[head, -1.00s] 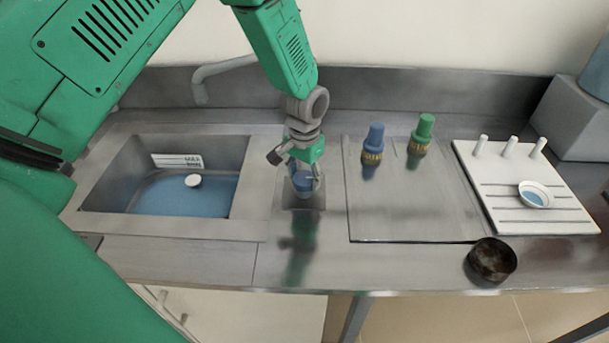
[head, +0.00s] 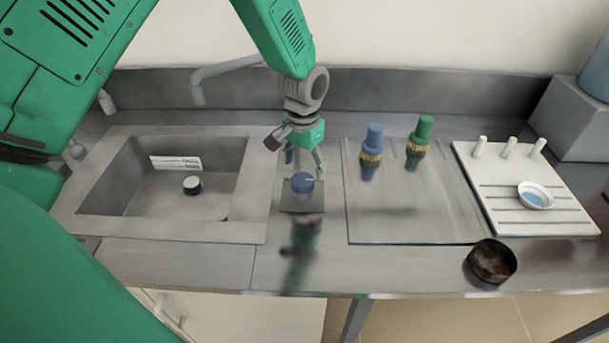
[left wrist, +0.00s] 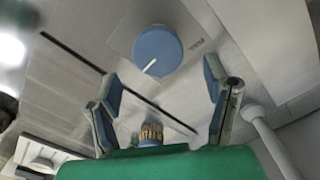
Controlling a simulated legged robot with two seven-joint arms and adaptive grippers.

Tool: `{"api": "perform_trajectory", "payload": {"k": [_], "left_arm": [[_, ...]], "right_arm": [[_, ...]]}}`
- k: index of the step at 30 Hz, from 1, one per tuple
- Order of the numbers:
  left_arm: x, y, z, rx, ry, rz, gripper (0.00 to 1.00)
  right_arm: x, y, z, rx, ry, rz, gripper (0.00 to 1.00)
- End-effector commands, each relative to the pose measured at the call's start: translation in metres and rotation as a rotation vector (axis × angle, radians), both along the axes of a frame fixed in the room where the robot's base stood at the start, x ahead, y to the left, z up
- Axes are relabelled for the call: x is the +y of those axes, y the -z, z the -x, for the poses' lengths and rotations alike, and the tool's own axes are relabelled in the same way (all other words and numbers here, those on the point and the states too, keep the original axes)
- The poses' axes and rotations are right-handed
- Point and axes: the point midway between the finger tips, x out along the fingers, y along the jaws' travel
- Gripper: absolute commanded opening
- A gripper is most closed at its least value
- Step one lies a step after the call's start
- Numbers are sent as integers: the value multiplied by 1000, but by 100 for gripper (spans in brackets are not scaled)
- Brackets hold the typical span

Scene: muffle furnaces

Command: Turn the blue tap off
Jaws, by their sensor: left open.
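The blue tap (head: 302,183) is a round blue knob on a small plate, on the counter just right of the sink. In the left wrist view the blue tap (left wrist: 158,50) shows its flat top with a white pointer line, slanting to the lower left. My left gripper (head: 305,162) is open and empty, just above and behind the knob in the head view. In the left wrist view the fingers (left wrist: 162,95) are spread apart and the knob lies beyond their tips, not between them. My right gripper is not in view.
The sink (head: 150,205) has a grey spout (head: 225,68) and a small dark round piece (head: 192,185). A blue-topped fitting (head: 372,150) and a green-topped one (head: 419,142) stand to the right. A white rack (head: 480,185) holds a bowl (head: 535,195). A dark round dish (head: 491,262) sits at the front edge.

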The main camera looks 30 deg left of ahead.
Motion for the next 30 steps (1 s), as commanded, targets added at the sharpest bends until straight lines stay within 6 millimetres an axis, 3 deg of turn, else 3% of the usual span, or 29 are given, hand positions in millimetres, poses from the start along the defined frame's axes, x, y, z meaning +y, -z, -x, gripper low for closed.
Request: {"api": "perform_trajectory", "payload": {"k": [6,12,30], "left_arm": [[0,-47,-2,-3,0,1,70],[0,-71,-3,-2,0,1,70],[0,-76,-3,0,0,1,70]], "right_arm": [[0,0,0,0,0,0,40],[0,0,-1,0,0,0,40],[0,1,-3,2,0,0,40]]}}
